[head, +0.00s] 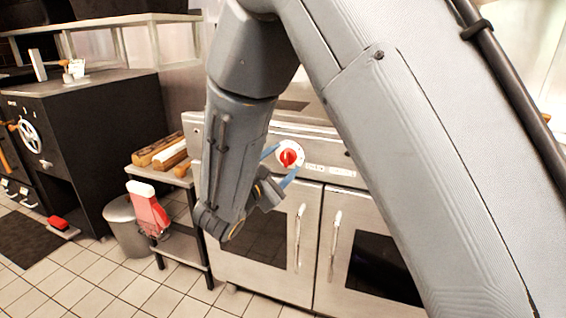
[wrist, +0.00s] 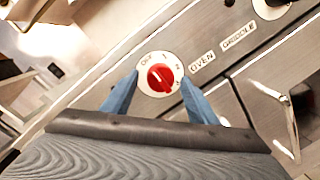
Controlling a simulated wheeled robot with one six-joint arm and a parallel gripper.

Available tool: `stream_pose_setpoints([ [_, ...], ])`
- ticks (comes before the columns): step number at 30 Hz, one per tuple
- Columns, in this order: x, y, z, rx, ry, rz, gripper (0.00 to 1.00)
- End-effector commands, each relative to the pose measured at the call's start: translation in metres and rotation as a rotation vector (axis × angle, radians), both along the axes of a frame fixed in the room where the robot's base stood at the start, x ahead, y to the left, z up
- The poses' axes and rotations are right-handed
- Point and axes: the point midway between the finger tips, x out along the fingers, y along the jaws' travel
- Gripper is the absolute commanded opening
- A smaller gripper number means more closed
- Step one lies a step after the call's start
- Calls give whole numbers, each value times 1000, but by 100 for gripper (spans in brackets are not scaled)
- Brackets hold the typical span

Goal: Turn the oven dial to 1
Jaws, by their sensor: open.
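The oven dial (head: 288,157) is a red knob on a round white plate, set in the steel front panel of the oven. In the wrist view the red knob (wrist: 161,78) sits on its plate with OFF at the upper left and numbers at the right; the knob's pale mark is hard to read. An OVEN label (wrist: 202,62) is to its right. My gripper (wrist: 157,90) is open, with one blue finger on each side of the dial. In the head view my gripper (head: 275,165) reaches the dial from the front; whether the fingers touch it is unclear.
Below the panel are two oven doors with upright handles (head: 299,235). A GRIDDLE label (wrist: 239,37) and another control lie farther right. A small steel table (head: 180,178) with logs stands at left, beside a grey bin (head: 125,226). Tiled floor is open at front left.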

Motion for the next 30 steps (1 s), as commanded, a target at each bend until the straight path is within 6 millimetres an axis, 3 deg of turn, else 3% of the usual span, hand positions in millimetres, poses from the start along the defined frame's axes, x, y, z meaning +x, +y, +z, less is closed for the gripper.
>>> stream_pose_setpoints([
  [7, 1, -1, 0, 0, 1, -1, 53],
  [15, 1, -1, 0, 0, 1, -1, 12],
  [30, 1, -1, -1, 143, -53, -1, 12],
])
